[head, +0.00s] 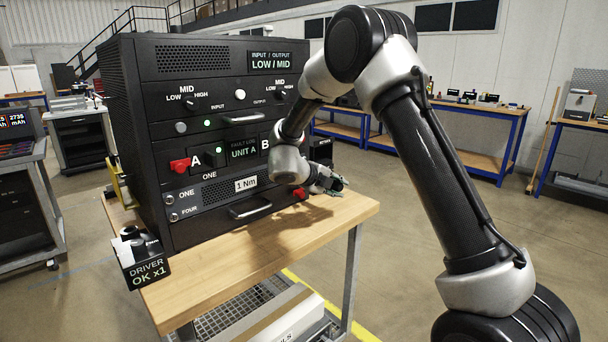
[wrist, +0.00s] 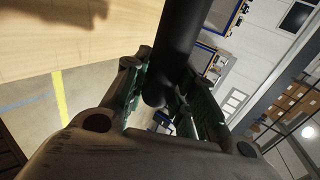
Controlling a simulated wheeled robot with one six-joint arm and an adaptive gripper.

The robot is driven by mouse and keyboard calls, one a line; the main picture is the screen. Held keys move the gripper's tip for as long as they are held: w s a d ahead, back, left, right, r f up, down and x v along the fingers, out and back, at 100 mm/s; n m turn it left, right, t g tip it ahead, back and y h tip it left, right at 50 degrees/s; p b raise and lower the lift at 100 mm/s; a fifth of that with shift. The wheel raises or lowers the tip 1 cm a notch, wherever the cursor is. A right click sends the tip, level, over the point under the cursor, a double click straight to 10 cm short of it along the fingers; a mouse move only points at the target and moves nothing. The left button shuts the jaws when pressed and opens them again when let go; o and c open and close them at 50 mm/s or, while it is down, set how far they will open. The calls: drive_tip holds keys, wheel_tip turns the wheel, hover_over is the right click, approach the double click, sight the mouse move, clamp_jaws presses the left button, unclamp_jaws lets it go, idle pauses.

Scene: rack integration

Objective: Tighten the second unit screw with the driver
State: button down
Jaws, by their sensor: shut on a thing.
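My gripper (head: 328,184) is at the right front of the black rack (head: 215,215), low over the wooden table. In the wrist view my gripper (wrist: 168,100) has its green-padded fingers shut on a black cylindrical driver (wrist: 178,45). The driver's tip is out of view. The rack's lower unit has a "1 Nm" display (head: 246,184) and round screws on its left edge, an upper one (head: 170,199) labelled ONE and a lower one (head: 173,217) labelled FOUR. My arm hides the unit's right edge, so screws there cannot be seen.
A black holder (head: 137,249) with a "DRIVER OK x1" sign (head: 146,273) stands at the table's left front corner. The wooden table (head: 225,285) is bare in front of the rack. A red part (head: 300,194) sits near my gripper. Blue workbenches (head: 470,140) stand behind.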

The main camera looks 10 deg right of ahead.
idle(0.7)
drive_tip(key=s+d, duration=0.3)
drive_tip(key=s, duration=0.3)
drive_tip(key=shift+d, duration=0.25)
drive_tip(key=a+n+t+y, duration=0.1)
drive_tip(key=n+y, duration=0.1)
drive_tip(key=n, duration=0.1)
drive_tip(key=a+r+n+t+y, duration=0.1)
drive_tip(key=n+t+y, duration=0.1)
drive_tip(key=a+n+t+y, duration=0.1)
drive_tip(key=n+t+y, duration=0.1)
drive_tip(key=n, duration=0.1)
drive_tip(key=shift+r+n+y, duration=0.3)
drive_tip(key=shift+r+y, duration=0.1)
idle(2.1)
